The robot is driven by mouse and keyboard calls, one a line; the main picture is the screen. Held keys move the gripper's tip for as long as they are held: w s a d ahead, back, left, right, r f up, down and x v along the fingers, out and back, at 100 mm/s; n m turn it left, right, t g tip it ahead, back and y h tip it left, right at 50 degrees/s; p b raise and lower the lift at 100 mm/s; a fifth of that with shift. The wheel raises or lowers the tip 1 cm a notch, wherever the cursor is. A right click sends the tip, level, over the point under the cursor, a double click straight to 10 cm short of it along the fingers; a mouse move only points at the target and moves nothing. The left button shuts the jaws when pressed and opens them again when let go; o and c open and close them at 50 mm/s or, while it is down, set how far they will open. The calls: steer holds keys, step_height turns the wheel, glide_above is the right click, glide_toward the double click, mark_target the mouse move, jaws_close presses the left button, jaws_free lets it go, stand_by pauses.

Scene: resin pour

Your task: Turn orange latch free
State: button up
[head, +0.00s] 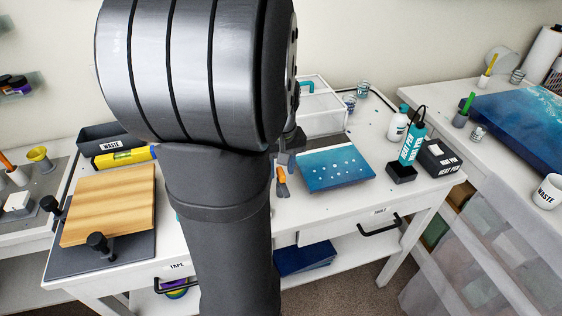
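A small orange piece (281,176) shows just right of my forearm, at the left edge of the blue resin panel (335,167). I cannot tell whether it is the orange latch or a tool's handle. A clear-walled white box (322,117) stands behind the panel, with a teal latch-like part (307,86) near its top left; its left side is hidden by my arm. Small grey parts by the orange piece seem to belong to my gripper (285,159). My arm covers most of it, so its opening and any contact with the orange piece cannot be made out.
A wooden board (108,205) with black clamps, a yellow level (125,157) and a waste bin (107,138) are at left. A teal heat tool (412,146) on a black stand and a white bottle (397,124) stand right. The table front right of my arm is clear.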

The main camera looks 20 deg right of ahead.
step_height(320, 180, up, 17)
steer(key=shift+r, duration=0.2)
stand_by(0.5)
step_height(320, 180, down, 18)
steer(key=shift+r, duration=0.25)
steer(key=shift+r, duration=0.1)
stand_by(0.4)
steer(key=shift+f, duration=0.2)
steer(key=m, duration=0.4)
steer(key=shift+r, duration=0.1)
steer(key=m, duration=0.4)
steer(key=shift+m, duration=0.3)
step_height(320, 180, up, 8)
steer(key=shift+f, duration=0.15)
stand_by(1.5)
